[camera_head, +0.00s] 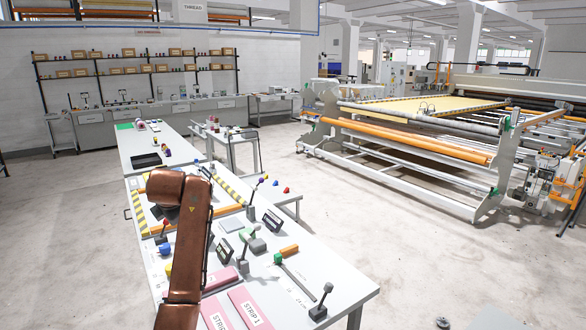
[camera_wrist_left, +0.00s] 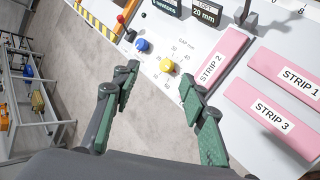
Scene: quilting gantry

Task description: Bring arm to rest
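My copper-brown left arm (camera_head: 186,235) rises from the bottom of the head view over the left side of the white workbench (camera_head: 330,262). Its gripper is not visible in the head view. In the left wrist view my left gripper (camera_wrist_left: 163,80) is open, with its two green-padded fingers apart and nothing between them. Pink strips labelled STRIP 2 (camera_wrist_left: 212,65), STRIP 1 (camera_wrist_left: 285,68) and STRIP 3 (camera_wrist_left: 262,112) lie to the right. My right gripper is not in view.
The bench holds small levers, dark display boxes (camera_head: 272,221), an orange block (camera_head: 289,250) and a grey lever on a base (camera_head: 320,302). A large quilting machine (camera_head: 420,140) stands at the right. Bare floor (camera_head: 410,235) lies between it and the bench.

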